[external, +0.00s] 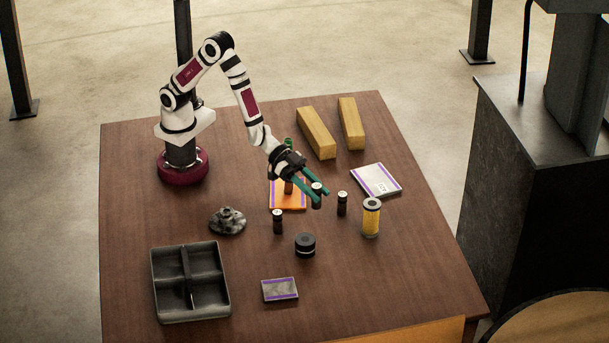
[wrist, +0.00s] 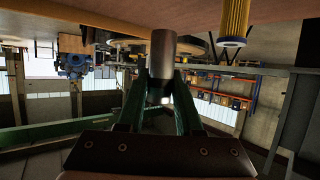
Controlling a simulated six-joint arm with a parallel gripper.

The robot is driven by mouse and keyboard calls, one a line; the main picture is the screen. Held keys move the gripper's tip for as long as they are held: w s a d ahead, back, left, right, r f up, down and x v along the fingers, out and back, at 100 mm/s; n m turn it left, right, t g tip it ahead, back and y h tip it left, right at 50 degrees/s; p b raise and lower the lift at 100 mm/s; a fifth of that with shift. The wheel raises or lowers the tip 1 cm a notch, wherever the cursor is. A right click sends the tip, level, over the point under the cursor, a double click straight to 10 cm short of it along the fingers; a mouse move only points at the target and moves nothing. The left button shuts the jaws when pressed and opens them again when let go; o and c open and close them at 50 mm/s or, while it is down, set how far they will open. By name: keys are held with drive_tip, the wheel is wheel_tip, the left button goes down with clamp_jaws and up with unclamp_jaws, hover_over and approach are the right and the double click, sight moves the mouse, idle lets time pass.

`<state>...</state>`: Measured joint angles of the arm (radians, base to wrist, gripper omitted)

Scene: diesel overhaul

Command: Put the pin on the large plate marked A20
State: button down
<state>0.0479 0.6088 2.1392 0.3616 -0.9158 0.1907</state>
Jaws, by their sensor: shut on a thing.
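My gripper (external: 318,191) has green fingers and is shut on a dark cylindrical pin (external: 316,201) with a light top, upright in the external view. The pin also shows between the fingers in the wrist view (wrist: 163,55). A large pale plate (external: 376,181) with purple edges lies to the right of my gripper; its dark marking is too small to read surely. A large orange plate (external: 285,205) with purple edges lies beneath my arm, partly hidden. A small grey plate (external: 280,290) with purple edging lies near the front.
Two similar dark cylinders (external: 277,222) (external: 342,204) stand near my gripper. A yellow filter (external: 371,217), black round part (external: 305,245), grey lump (external: 228,220) and divided tray (external: 153,280) are around. Two wooden blocks (external: 316,132) (external: 351,123) lie behind. A green-topped object (external: 289,144) is partly hidden.

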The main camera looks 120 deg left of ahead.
drive_tip(key=w+a+n+y, duration=0.2)
drive_tip(key=a+n+y, duration=0.3)
drive_tip(key=a, duration=0.7)
drive_tip(key=n+g+y, duration=0.2)
drive_tip(key=n+y, duration=0.2)
drive_tip(key=y, duration=0.1)
hover_over(376, 179)
wheel_tip(376, 179, down, 11)
drive_tip(key=shift+f, duration=0.25)
drive_tip(key=shift+f, duration=0.1)
drive_tip(key=c, duration=0.6)
unclamp_jaws()
drive_tip(key=shift+d, duration=0.1)
